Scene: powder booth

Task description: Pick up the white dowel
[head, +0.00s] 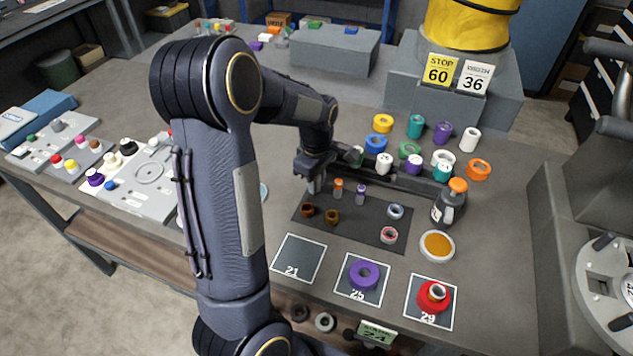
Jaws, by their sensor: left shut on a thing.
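My left gripper (316,186) points down over the back left part of the dark mat (350,232). It is shut on a small pale piece, which I take to be the white dowel. The fingers hide most of it, so its shape and tilt are unclear. Near it on the mat stand an orange-capped vial (338,188) and a purple-capped vial (360,194). My right gripper is not in view.
Several coloured spools and rings stand behind the mat, beside a dark bar. A dark bottle with an orange cap (449,204) stands right of the mat. In front, square 21 (299,257) is bare; a purple ring (364,275) and a red piece (434,296) occupy the others.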

